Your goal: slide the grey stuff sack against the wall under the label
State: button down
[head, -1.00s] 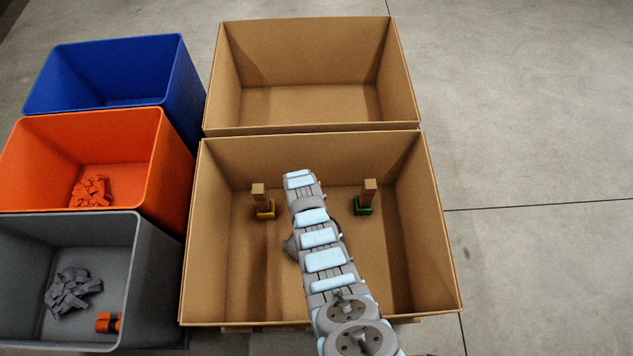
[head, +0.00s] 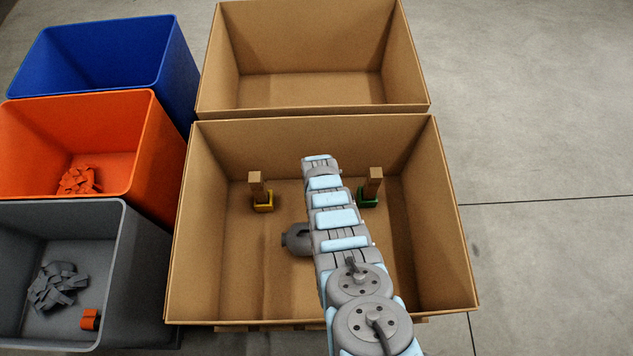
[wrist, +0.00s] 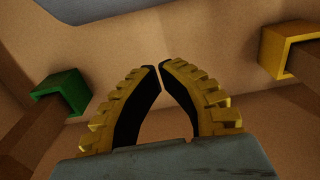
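The grey stuff sack (head: 298,240) lies on the floor of the near cardboard box (head: 225,285), left of my arm, which hides part of it. A grey-blue surface at the top edge of the wrist view (wrist: 95,8) is probably the sack, mostly cut off. My gripper (wrist: 159,66) has yellow and black fingers with tips almost together and nothing between them. It is apart from the sack in the wrist view. In the head view my arm hides the gripper. I cannot make out a label on any wall.
A post with a yellow foot (head: 263,203) and one with a green foot (head: 367,198) stand in the same box. An empty cardboard box (head: 305,90) is behind it. Blue (head: 95,60), orange (head: 95,140) and grey (head: 112,240) bins stand left; the orange and grey ones hold scraps.

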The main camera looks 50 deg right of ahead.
notch_tip(320, 180, down, 7)
jog(key=b, duration=0.5)
jog(key=shift+r+b, duration=0.2)
jog(key=shift+b, duration=0.1)
jog(key=s+a+r+p, duration=0.1)
jog(key=p, duration=0.1)
jog(key=shift+s+p, duration=0.2)
jog(key=shift+p, duration=0.2)
jog(key=shift+s+a+f+p, duration=0.2)
jog(key=shift+s+a+p, duration=0.6)
jog(key=shift+a+p, duration=0.15)
jog(key=shift+s+a+r+p, duration=0.2)
jog(key=shift+s+a+p, duration=0.15)
jog(key=shift+p, duration=0.35)
jog(key=s+a+p, duration=0.4)
jog(key=s, duration=0.1)
jog(key=s+a+p, duration=0.4)
jog(key=s+a, duration=0.1)
jog(key=s+a+p, duration=0.4)
jog(key=shift+s+a+f+p, duration=0.1)
jog(key=shift+s+a+p, duration=0.15)
jog(key=shift+s+p, duration=0.15)
jog(key=shift+s+a+f, duration=0.1)
jog(key=shift+s+a, duration=0.25)
